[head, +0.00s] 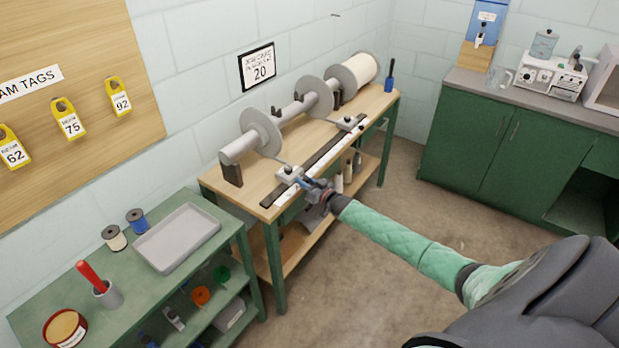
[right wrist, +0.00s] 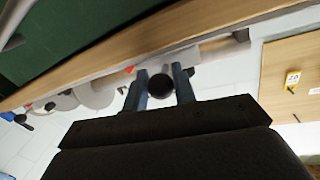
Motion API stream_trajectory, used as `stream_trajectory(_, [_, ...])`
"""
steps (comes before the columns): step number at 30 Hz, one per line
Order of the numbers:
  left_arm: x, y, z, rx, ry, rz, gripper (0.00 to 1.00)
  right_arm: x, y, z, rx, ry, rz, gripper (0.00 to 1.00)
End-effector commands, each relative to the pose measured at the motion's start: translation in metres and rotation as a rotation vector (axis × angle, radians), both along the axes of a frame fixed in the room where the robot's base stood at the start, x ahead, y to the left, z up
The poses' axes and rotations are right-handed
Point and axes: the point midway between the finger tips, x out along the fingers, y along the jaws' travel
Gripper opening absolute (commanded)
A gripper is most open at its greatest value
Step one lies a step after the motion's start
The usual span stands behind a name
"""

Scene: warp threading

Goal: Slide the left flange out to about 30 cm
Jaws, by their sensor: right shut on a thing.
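The left flange (head: 262,133) is a grey disc on a grey horizontal beam (head: 238,149) at the back of the wooden bench. A white slide block (head: 289,173) sits below it on the front rail (head: 318,156), with a thin arm running up toward the flange. My right gripper (head: 312,184) is at this block on the bench's front edge. In the right wrist view its two blue fingers are shut on a round black knob (right wrist: 161,86), which appears to belong to the block. My left gripper is not in view.
Another flange (head: 315,97) and a second slide block (head: 348,123) are farther right. A blue bottle-like item (head: 389,84) stands at the bench's far end. A green cart (head: 120,290) with a tray (head: 178,238) stands at left.

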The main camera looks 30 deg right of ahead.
Motion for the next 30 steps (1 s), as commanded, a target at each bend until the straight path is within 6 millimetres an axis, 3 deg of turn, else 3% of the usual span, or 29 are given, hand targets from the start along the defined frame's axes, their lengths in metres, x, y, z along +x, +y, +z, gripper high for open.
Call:
stream_trajectory(3, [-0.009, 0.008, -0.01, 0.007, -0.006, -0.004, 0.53, -0.014, 0.032, -0.001, 0.005, 0.004, 0.004, 0.0])
stream_trajectory(13, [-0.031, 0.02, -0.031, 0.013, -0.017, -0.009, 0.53, -0.04, 0.095, -0.001, 0.004, 0.003, 0.003, 0.0])
stream_trajectory(19, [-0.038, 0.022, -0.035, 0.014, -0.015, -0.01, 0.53, -0.046, 0.11, -0.002, 0.001, 0.003, 0.001, 0.0])
stream_trajectory(28, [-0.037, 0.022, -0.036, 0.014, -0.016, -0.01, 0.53, -0.046, 0.11, -0.002, 0.0, 0.003, 0.001, 0.0])
stream_trajectory(29, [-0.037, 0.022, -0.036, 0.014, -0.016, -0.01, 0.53, -0.047, 0.109, -0.002, 0.0, 0.003, 0.001, 0.31])
stream_trajectory(30, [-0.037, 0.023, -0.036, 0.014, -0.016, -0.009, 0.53, -0.046, 0.109, -0.002, 0.0, 0.003, 0.001, 0.39])
